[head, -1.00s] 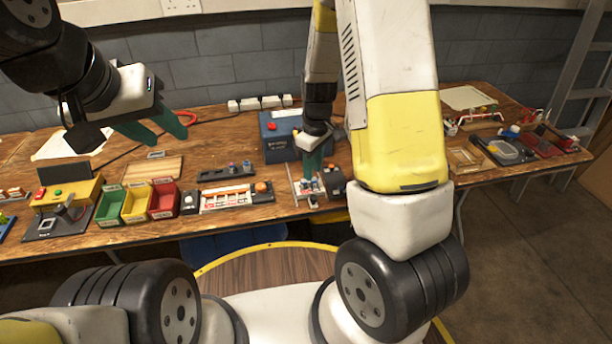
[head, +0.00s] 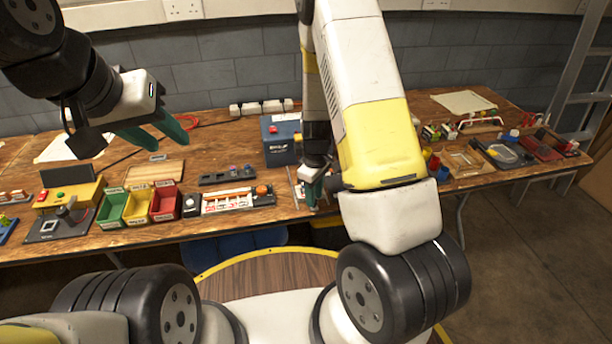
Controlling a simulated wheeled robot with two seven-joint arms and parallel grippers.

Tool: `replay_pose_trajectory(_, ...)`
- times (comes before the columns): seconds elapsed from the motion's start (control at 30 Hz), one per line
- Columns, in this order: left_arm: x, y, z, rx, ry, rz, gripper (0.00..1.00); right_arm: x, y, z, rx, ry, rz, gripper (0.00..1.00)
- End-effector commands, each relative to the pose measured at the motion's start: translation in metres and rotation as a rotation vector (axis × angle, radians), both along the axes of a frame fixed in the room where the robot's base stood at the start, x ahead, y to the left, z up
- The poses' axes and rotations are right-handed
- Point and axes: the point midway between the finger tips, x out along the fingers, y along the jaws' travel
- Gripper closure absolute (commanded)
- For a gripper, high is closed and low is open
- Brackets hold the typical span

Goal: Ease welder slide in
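A small pale grey device (head: 294,175) stands at the front of the bench, right of centre. It may be the welder with its slide, but my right gripper and forearm hide most of it. My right gripper (head: 313,196) points down over this device, with its green fingers low at its front side. Whether they are apart or closed on a part is too small to tell. My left gripper (head: 160,135) is open and empty, high over the left part of the bench, its two green fingers apart.
A blue box (head: 279,150) stands just behind the device. Left of it are a strip with an orange button (head: 228,201) and green, yellow and red bins (head: 137,207). Cups, tools and a red tray (head: 541,147) fill the right side.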

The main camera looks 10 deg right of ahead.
Motion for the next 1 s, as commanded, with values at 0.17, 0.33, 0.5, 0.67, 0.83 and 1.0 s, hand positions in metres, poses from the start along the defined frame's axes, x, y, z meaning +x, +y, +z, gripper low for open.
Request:
replay_pose_trajectory(0.17,0.0000,0.0000,0.0000,0.000,0.000,0.000,0.61,0.0000,0.0004,-0.0095,0.000,0.000,0.001,0.70)
replay_pose_trajectory(0.33,0.0000,0.0000,0.0000,0.000,0.000,0.000,0.61,0.0000,0.0004,-0.0119,0.001,-0.001,0.001,0.70)
replay_pose_trajectory(0.5,0.0000,0.0000,0.0000,0.000,0.000,0.000,0.61,0.0001,0.0004,-0.0117,0.001,-0.001,0.001,0.70)
replay_pose_trajectory(0.67,0.0000,0.0000,0.0000,0.000,0.000,0.000,0.61,0.0000,0.0003,-0.0116,0.000,0.000,0.000,0.97)
replay_pose_trajectory(0.83,0.0000,0.0000,0.0000,0.000,0.000,0.000,0.61,0.0000,0.0003,-0.0115,0.000,0.000,0.000,1.00)
replay_pose_trajectory(1.0,0.0000,0.0000,0.0000,0.000,0.000,0.000,0.61,0.0000,0.0001,-0.0114,0.000,0.000,0.000,1.00)
